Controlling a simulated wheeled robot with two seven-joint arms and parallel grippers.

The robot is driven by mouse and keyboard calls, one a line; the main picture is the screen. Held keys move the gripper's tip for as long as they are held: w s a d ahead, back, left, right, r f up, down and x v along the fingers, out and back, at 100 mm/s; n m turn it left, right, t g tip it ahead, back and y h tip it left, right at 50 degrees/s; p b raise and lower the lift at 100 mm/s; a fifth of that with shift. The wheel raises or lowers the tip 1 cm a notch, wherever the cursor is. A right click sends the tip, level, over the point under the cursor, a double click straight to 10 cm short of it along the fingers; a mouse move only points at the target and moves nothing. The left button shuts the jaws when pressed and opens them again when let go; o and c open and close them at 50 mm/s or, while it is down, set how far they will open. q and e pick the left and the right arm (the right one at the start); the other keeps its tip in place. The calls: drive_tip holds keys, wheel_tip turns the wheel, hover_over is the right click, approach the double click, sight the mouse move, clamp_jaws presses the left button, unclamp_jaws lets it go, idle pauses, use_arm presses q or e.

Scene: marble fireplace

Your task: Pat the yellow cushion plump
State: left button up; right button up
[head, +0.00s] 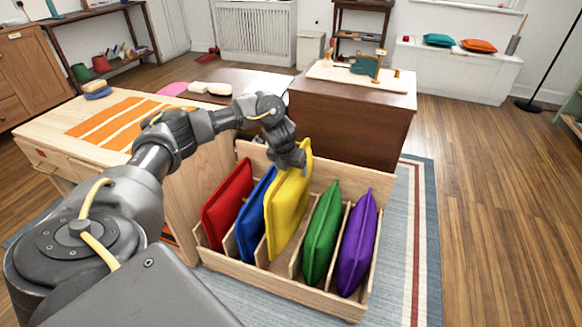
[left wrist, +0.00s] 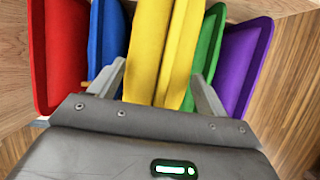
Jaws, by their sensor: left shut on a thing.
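The yellow cushion (head: 285,207) stands upright in the middle slot of a wooden rack, its top higher than the other cushions. My left gripper (head: 292,160) is at its upper edge, pointing down. In the left wrist view the yellow cushion (left wrist: 162,50) runs between the two fingers of my left gripper (left wrist: 160,88), which is shut on it. The cushion's lower edge is hidden in the rack. My right gripper shows in neither view.
The wooden rack (head: 282,290) also holds a red cushion (head: 228,205), a blue one (head: 254,215), a green one (head: 322,235) and a purple one (head: 356,243). A wooden counter (head: 75,116) stands left. A brown cabinet (head: 355,125) stands behind. Floor is free at right.

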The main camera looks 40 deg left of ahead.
use_arm(q)
drive_tip(key=shift+f, duration=0.3)
idle(0.5)
drive_tip(key=o, duration=1.8)
drive_tip(key=p+v, duration=0.5)
drive_tip(key=v, duration=0.6)
drive_tip(key=shift+f, duration=0.1)
